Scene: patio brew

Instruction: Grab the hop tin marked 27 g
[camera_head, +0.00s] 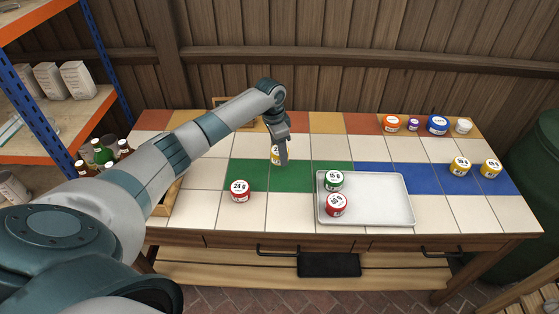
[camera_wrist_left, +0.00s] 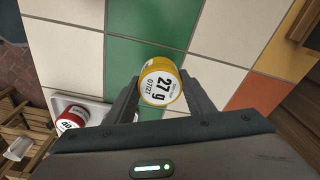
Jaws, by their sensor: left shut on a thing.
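The yellow hop tin marked 27 g (camera_wrist_left: 161,82) is between the two fingers of my left gripper (camera_wrist_left: 162,97) in the left wrist view. The gripper is shut on it. In the head view the tin (camera_head: 275,154) is partly hidden behind my left gripper (camera_head: 281,155), at the green tiles toward the back of the table. I cannot tell whether the tin touches the tiles. My right gripper does not show.
A metal tray (camera_head: 385,205) holds a green-banded tin (camera_head: 334,181) and a red tin (camera_head: 336,205). A red 24 g tin (camera_head: 240,191) stands left of it. Two yellow tins (camera_head: 460,167) (camera_head: 490,169) stand at right. Several tins, including a blue one (camera_head: 437,125), line the back right.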

